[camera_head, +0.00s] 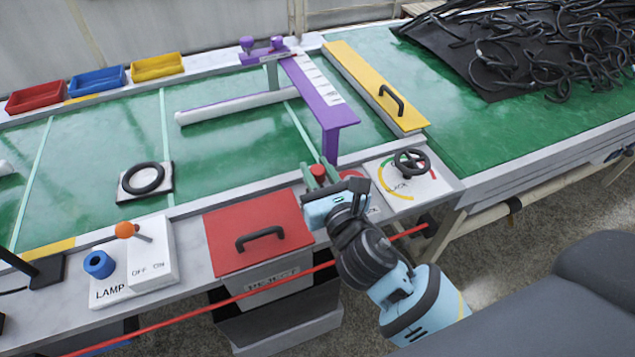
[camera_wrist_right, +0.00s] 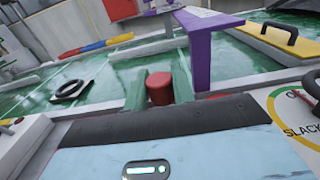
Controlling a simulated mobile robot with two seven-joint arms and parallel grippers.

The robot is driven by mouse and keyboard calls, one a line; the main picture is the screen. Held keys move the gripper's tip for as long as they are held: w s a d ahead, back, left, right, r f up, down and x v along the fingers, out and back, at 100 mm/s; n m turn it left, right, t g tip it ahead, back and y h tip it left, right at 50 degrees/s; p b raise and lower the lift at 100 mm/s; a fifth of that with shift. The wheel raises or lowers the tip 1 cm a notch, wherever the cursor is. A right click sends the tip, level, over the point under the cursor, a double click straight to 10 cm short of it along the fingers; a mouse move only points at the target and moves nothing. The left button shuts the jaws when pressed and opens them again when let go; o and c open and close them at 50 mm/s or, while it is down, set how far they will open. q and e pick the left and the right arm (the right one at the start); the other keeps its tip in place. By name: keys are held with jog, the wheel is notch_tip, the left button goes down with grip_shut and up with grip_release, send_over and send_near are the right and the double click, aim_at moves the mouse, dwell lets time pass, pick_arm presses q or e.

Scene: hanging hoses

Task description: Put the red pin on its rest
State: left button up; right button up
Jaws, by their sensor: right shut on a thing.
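The red pin (camera_head: 318,171) is between the green fingers of my right gripper (camera_head: 318,177), which is shut on it. In the right wrist view the pin (camera_wrist_right: 160,90) shows its round red top, with a green finger (camera_wrist_right: 135,90) on each side. Its lower end is hidden by the gripper body. The gripper is at the bench's near edge, just right of the red lid and in front of the purple stand (camera_head: 330,143). I cannot tell which part is the pin's rest. A red-marked plate (camera_head: 353,174) is partly hidden behind my gripper. My left gripper is not in view.
A red lid (camera_head: 240,222) with a black handle is left of my arm. A dial with a black handwheel (camera_head: 411,162) is to the right. The purple stand rises close behind the gripper. A red line (camera_head: 180,325) runs along the bench front. Green bench (camera_head: 210,140) is open at left.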

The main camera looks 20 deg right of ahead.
notch_tip(320, 180, down, 4)
jog(key=shift+r+b, duration=0.25)
jog(key=shift+b, duration=0.5)
jog(key=shift+f, duration=0.15)
jog(key=shift+f, duration=0.15)
jog(key=o, duration=0.8)
jog(key=shift+o, duration=0.9)
